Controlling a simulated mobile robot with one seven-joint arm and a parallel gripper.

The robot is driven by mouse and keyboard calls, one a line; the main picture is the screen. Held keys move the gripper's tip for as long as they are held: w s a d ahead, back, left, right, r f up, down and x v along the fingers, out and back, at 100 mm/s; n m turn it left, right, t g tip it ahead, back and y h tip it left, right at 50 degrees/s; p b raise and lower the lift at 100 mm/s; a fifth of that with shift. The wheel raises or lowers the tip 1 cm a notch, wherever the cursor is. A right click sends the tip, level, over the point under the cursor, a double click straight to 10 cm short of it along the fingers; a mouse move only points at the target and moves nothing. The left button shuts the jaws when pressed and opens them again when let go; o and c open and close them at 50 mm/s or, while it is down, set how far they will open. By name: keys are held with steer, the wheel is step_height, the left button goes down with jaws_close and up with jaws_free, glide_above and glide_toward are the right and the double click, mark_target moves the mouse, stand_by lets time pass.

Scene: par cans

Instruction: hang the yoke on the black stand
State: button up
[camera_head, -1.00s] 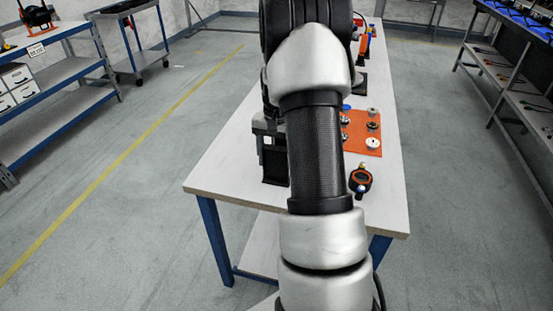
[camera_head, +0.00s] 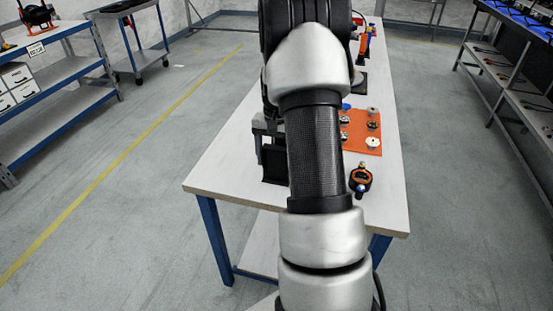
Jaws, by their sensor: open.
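A black stand (camera_head: 274,163) is on the white workbench, just left of my arm in the head view. Its right side and part of its top are hidden behind the arm. I cannot make out the yoke; it may be behind my arm.
The white workbench (camera_head: 232,172) has an orange mat (camera_head: 358,146) with several small round parts. An orange-and-black round device (camera_head: 360,179) lies near its front right. More items stand at the far end. Shelves (camera_head: 52,98) are at the left and a rack (camera_head: 510,80) at the right.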

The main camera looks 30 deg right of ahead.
steer(key=o, duration=0.5)
steer(key=shift+r, duration=0.1)
step_height(320, 180, up, 17)
steer(key=p, duration=0.2)
steer(key=shift+r+p, duration=0.15)
steer(key=shift+p, duration=0.2)
